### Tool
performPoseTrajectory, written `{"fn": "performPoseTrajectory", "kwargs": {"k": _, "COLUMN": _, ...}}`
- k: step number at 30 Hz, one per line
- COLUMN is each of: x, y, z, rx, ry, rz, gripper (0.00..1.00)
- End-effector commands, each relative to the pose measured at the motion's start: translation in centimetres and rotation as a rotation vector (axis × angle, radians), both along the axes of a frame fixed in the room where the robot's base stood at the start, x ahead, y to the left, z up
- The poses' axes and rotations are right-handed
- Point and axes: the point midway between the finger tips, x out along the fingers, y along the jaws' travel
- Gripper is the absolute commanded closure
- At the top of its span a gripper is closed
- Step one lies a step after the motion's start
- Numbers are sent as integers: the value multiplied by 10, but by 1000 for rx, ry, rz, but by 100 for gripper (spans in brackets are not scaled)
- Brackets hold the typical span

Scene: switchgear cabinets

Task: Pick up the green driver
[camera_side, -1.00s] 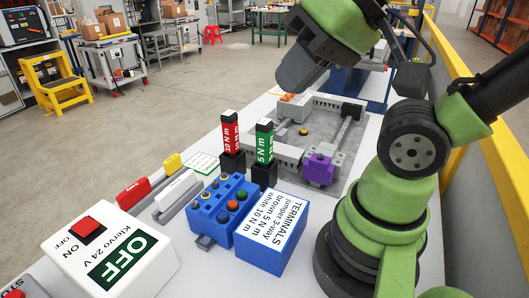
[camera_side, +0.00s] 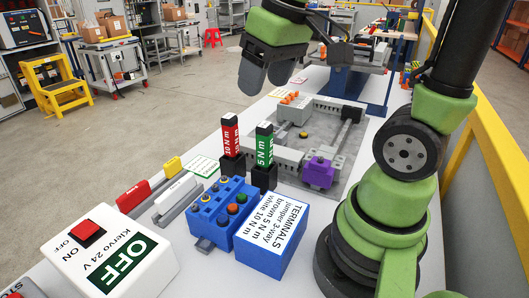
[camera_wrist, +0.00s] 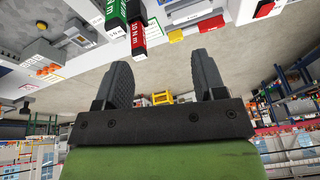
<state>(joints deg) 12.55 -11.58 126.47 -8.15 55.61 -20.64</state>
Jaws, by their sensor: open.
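The green driver (camera_side: 264,146), marked 5 N m, stands upright in a black holder on the white bench in the side view. It also shows in the wrist view (camera_wrist: 115,20), at the top left of the jaws. The red driver (camera_side: 230,136), marked 10 N m, stands upright just left of it in its own holder. My gripper (camera_side: 262,84) is above and beyond the two drivers, apart from both, with its fingers pointing down. In the wrist view the two dark fingers (camera_wrist: 164,82) are spread apart with nothing between them.
Air above the drivers is clear.

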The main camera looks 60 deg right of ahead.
Motion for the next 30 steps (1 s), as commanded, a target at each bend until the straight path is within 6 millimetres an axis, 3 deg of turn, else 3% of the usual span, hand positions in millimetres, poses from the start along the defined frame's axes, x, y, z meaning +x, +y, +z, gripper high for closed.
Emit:
{"fn": "performPoseTrajectory", "kwargs": {"k": 6, "x": 31, "y": -54, "z": -45, "rx": -47, "ry": 213, "rz": 103, "gripper": 36}}
{"fn": "performPoseTrajectory", "kwargs": {"k": 12, "x": 38, "y": -79, "z": -71, "rx": -48, "ry": 305, "rz": 168, "gripper": 36}}
{"fn": "performPoseTrajectory", "kwargs": {"k": 30, "x": 40, "y": -82, "z": -140, "rx": -44, "ry": 323, "rz": 182, "gripper": 36}}
